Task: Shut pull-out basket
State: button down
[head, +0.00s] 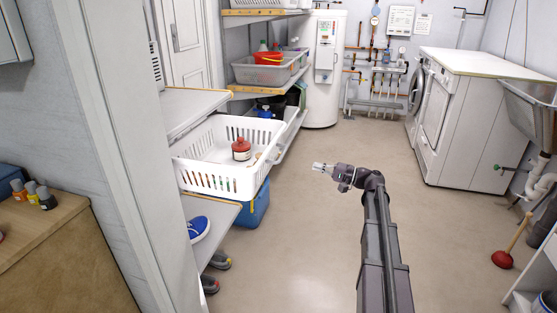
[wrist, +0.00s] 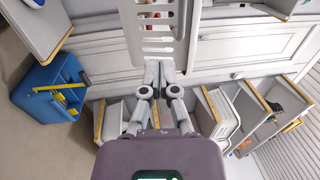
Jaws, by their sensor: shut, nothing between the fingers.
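The white pull-out basket (head: 217,182) juts out from the shelving at the left in the head view, pulled open over the floor. It has slotted walls, and a reddish-brown bottle (head: 241,150) stands inside. My gripper (head: 318,167) is to the right of the basket's front end, with a visible gap between them. In the wrist view my gripper (wrist: 158,68) is shut and empty. A pale slotted panel (wrist: 157,45) beyond the fingertips there looks like part of the basket. Most of the basket is outside that view.
A blue bin (head: 256,207) stands below the basket; it also shows in the wrist view (wrist: 40,75). Shelves with a grey crate (head: 262,73) stand behind. A washer (head: 463,115) and plunger (head: 503,259) are at right. The middle floor is clear.

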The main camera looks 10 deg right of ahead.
aim_at(272, 155)
jog(key=shift+a, duration=0.15)
jog(key=p+x, duration=0.1)
jog(key=x, duration=1.3)
jog(key=shift+f+p, duration=0.1)
jog(key=shift+p, duration=0.3)
jog(key=shift+w, duration=0.15)
